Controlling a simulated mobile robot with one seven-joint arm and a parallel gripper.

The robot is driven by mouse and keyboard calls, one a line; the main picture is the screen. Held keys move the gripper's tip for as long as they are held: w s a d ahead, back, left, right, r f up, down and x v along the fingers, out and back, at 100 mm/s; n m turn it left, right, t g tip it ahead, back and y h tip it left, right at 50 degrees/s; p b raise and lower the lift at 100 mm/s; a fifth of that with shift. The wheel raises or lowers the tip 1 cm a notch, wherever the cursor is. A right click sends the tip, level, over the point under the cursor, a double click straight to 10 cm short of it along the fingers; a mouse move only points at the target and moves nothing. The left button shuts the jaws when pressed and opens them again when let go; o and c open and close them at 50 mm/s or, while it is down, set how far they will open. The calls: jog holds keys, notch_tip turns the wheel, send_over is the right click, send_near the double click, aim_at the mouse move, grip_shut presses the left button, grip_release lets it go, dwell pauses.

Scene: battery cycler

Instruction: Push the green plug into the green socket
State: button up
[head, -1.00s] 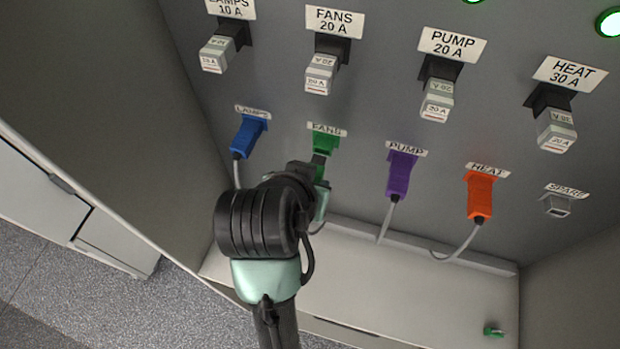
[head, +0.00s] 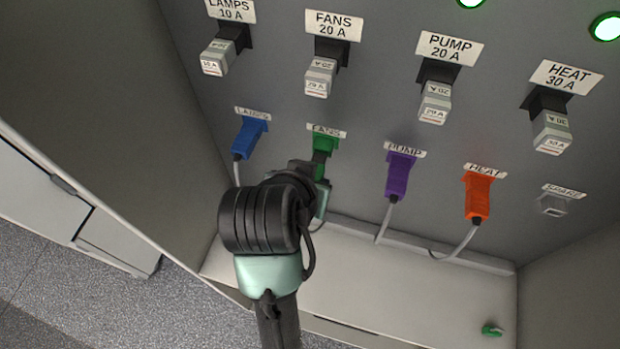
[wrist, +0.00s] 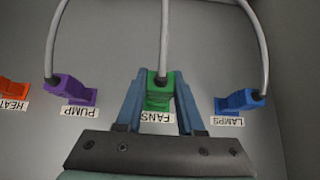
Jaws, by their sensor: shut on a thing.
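The green plug (wrist: 157,92) is at the FANS label in the wrist view, with its grey cable running up out of the frame. My gripper (wrist: 159,100) has a blue finger on each side of it and is shut on it. In the head view the green plug (head: 325,145) shows just above my gripper (head: 318,172), under the FANS label. The green socket is hidden behind the plug, so I cannot tell how deep the plug sits.
The blue LAMPS plug (head: 248,137) is to the left; the purple PUMP plug (head: 399,176) and orange HEAT plug (head: 478,195) are to the right. Their cables hang down. The SPARE socket (head: 553,205) is empty. A small green object (head: 491,330) lies at lower right.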

jog(key=shift+w+d+p, duration=0.2)
jog(key=shift+w+p, duration=0.15)
jog(key=shift+w, duration=0.3)
jog(key=shift+w+d+p, duration=0.2)
jog(key=shift+w+p, duration=0.1)
jog(key=shift+w, duration=0.3)
dwell(1.8)
jog(key=o, duration=1.1)
jog(key=shift+c, duration=0.2)
jog(key=shift+r, duration=0.1)
jog(key=p+v, duration=0.1)
jog(key=v, duration=1.1)
jog(key=shift+s+r+p, duration=0.3)
jog(key=shift+p, duration=0.05)
jog(key=shift+a, duration=0.15)
